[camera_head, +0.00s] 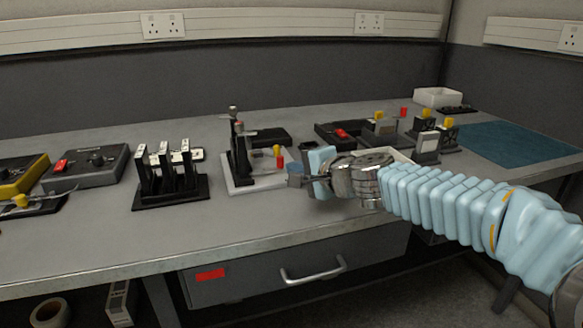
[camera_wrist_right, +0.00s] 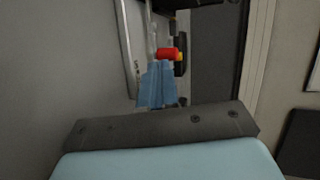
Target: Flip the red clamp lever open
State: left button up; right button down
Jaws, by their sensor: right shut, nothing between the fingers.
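The red clamp lever (camera_head: 281,162) shows as a small red grip at the right side of a black clamp stand (camera_head: 241,165) on a pale base plate. A yellow tip shows just behind it. In the right wrist view the red grip (camera_wrist_right: 167,54) lies just beyond my fingertips, with a bit of yellow beside it. My right gripper (camera_head: 294,174) is shut and empty, just right of the red grip. Its blue fingers also show in the right wrist view (camera_wrist_right: 157,88). I cannot tell whether the fingertips touch the lever. My left gripper is out of view.
A black rack with upright levers (camera_head: 172,180) stands to the left, with grey (camera_head: 86,168) and yellow boxes beyond it. More black fixtures (camera_head: 385,130) stand behind my right arm. A white bin (camera_head: 438,97) and a blue mat (camera_head: 520,148) are at the right.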

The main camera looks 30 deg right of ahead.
jog(key=shift+w+a, duration=0.1)
jog(key=shift+w, duration=0.95)
